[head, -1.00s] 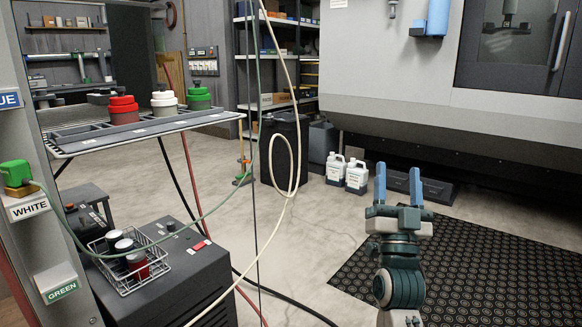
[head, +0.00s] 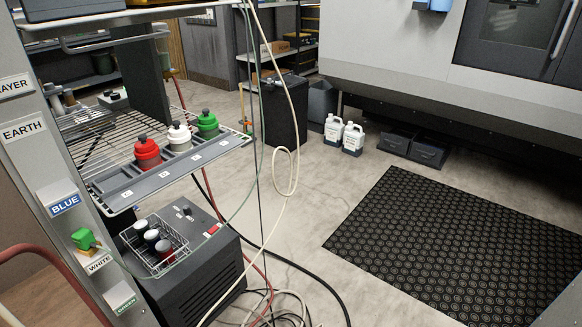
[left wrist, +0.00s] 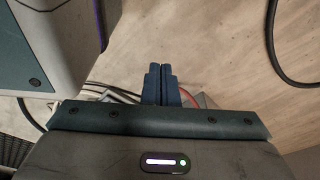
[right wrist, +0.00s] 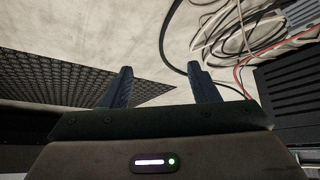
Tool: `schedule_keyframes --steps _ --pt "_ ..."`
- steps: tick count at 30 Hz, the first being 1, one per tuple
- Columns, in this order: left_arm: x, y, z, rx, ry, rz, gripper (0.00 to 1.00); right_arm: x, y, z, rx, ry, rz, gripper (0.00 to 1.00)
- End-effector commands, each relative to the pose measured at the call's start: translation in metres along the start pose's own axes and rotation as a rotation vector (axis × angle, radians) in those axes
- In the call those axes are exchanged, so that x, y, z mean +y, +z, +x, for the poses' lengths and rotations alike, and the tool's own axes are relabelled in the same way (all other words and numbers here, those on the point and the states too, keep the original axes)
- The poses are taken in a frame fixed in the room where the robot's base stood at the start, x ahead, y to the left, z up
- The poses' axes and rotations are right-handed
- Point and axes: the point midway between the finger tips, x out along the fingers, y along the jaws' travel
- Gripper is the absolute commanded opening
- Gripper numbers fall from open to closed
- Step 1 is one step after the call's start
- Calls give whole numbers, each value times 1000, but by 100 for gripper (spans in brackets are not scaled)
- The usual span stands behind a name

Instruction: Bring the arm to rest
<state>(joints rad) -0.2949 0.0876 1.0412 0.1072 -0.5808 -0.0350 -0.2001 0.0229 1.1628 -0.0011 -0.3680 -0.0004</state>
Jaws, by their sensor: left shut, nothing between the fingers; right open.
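Neither arm shows in the head view. In the left wrist view my left gripper (left wrist: 161,84) has its two blue fingers closed together, with nothing between them, above the pale floor. In the right wrist view my right gripper (right wrist: 159,80) has its fingers spread wide and empty. Behind it are pale floor, the black mat and loose cables.
A wire rack (head: 112,143) holds red, white and green-lidded cups (head: 178,135) at the left. Below it stands a dark cabinet (head: 205,272) with a wire basket. Hoses (head: 290,120) hang mid-view. A black mat (head: 450,240) and white jugs (head: 353,139) are on the floor.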

Motion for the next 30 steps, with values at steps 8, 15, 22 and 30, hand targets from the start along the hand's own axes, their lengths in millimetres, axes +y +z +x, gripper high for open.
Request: schedule_keyframes --steps 8,15,22,30 --pt "-10 51 -54 -37 -43 42 0 37 165 -86 -364 33 -34 54" --pt "-12 64 -62 -44 -51 54 0 46 204 -108 -447 41 -40 54" --pt "-12 64 -62 -44 -51 54 0 46 204 -108 -447 41 -40 54" --pt "-12 64 -62 -44 -51 54 0 46 204 -108 -447 41 -40 54"
